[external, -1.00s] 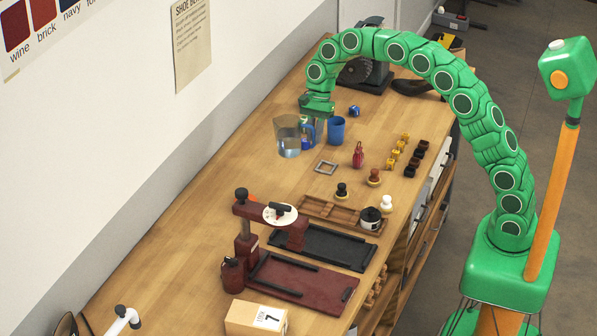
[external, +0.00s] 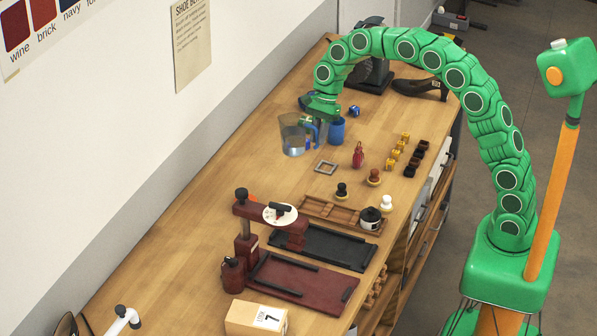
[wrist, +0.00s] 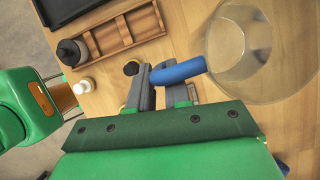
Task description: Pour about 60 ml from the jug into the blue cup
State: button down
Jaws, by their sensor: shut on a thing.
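The clear jug (external: 292,138) with its blue handle is at the far part of the bench, looking roughly upright, with some liquid low inside. I cannot tell whether its base touches the bench. My gripper (external: 320,120) is shut on the jug's handle. In the wrist view, the blue handle (wrist: 180,70) lies between my fingers (wrist: 165,92), and the jug's round clear wall (wrist: 240,50) is at the upper right. The blue cup (external: 337,131) stands on the bench just right of the jug, partly hidden behind my gripper. Its inside is not visible.
A small blue object (external: 354,111) and a black shoe (external: 420,88) lie beyond the cup. A grey square frame (external: 326,167) and a red bottle (external: 358,155) are nearer. A wooden tray (external: 330,211) and a dark red press (external: 250,240) stand in front. Bench left of the jug is clear.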

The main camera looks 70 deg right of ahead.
jog(key=shift+w+a+f+m+t, duration=0.2)
jog(key=shift+a+m, duration=0.1)
jog(key=shift+m, duration=0.25)
jog(key=shift+w+a+f+m+t, duration=0.1)
jog(key=shift+w+a+m+t, duration=0.15)
jog(key=shift+m, duration=0.3)
jog(key=w+d+f+m+t+h, duration=0.3)
jog(key=f+m, duration=0.6)
jog(key=m, duration=0.7)
jog(key=shift+w+d+f+m+h, duration=0.25)
jog(key=shift+d+h, duration=0.35)
jog(key=shift+h, duration=0.7)
jog(key=shift+r, duration=0.1)
jog(key=shift+s+r, duration=0.1)
jog(key=shift+r, duration=0.05)
